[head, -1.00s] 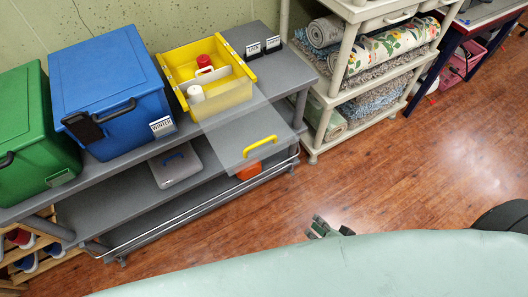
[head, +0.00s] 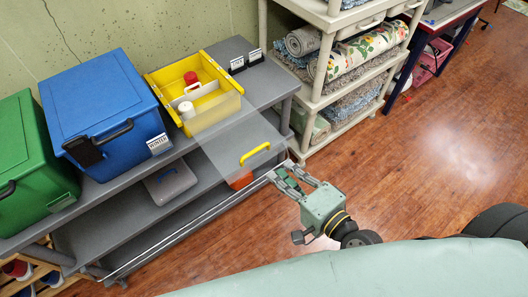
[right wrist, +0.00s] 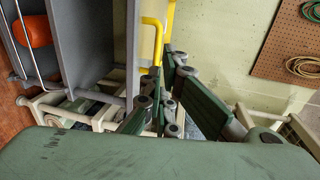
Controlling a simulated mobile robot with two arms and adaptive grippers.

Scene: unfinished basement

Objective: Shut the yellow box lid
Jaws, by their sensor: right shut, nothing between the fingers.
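The yellow box (head: 214,112) stands open on the grey shelf unit, with white bottles and a red-capped item inside. Its clear lid (head: 225,145) extends from the box's front side out past the shelf edge. The lid's yellow handle (head: 255,153) is at its outer end; it also shows in the right wrist view (right wrist: 157,40). My right gripper (head: 279,170) is shut and empty, just beyond the handle to its lower right. In the right wrist view its fingertips (right wrist: 165,68) appear close to the handle's lower end; I cannot tell whether they touch. My left gripper is not in view.
A blue box (head: 100,100) and a green box (head: 30,160) stand left of the yellow box. A grey lidded container (head: 171,187) and an orange item (head: 240,181) are on the lower shelf. A cream rack (head: 310,100) stands at right. The floor (head: 420,170) in front is clear.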

